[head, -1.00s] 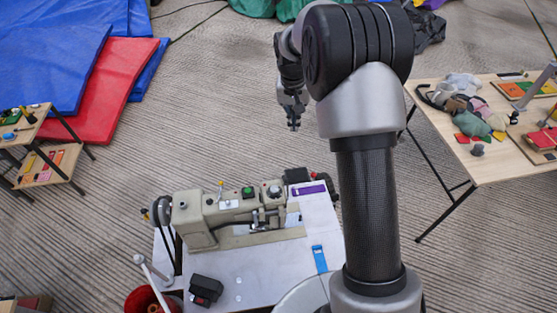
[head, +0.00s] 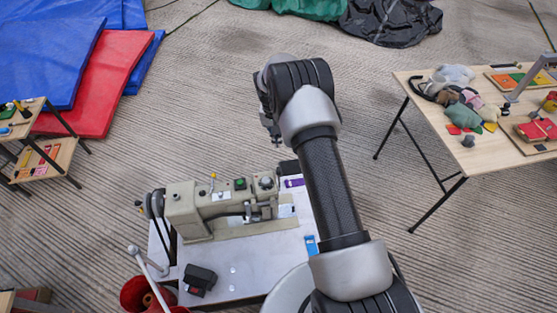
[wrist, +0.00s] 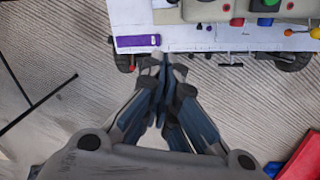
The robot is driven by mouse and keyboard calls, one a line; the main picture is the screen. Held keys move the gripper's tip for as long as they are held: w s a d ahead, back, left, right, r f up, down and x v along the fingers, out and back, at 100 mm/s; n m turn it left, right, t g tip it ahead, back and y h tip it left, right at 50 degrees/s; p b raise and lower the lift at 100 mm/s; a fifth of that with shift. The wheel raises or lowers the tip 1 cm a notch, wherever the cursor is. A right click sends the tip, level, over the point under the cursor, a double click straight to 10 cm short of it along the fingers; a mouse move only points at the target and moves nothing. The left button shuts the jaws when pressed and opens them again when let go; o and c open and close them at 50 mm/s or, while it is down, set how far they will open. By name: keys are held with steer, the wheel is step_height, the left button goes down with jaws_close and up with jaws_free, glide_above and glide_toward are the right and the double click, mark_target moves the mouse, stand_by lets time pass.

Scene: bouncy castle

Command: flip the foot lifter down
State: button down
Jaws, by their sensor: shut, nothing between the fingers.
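A beige sewing machine (head: 196,204) stands on a pale worktable (head: 256,262) in the lower middle of the head view. Its needle area (head: 250,209) is on the right end, but I cannot make out the foot lifter clearly. My gripper (head: 274,138) is beyond the machine, above the floor, partly covered by my arm. In the wrist view my gripper (wrist: 163,62) is shut and empty, its fingertips near the table's edge by a purple item (wrist: 138,41).
A wooden table (head: 440,127) with cloth scraps and trays stands at the right. Blue mats (head: 50,60) and a red mat (head: 110,88) lie at the upper left. A black bag (head: 390,20) lies at the back. The floor behind the machine is clear.

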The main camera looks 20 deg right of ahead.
mark_target(279, 180)
step_height(279, 180, down, 10)
steer(key=b, duration=0.3)
steer(key=shift+s+a+r, duration=0.15)
steer(key=shift+s+r, duration=0.1)
steer(key=shift+s, duration=0.35)
steer(key=shift+s+a+r, duration=0.2)
steer(key=shift+s, duration=0.45)
steer(key=shift+s+a+r, duration=0.15)
steer(key=shift+s+r, duration=0.1)
steer(key=shift+s, duration=0.35)
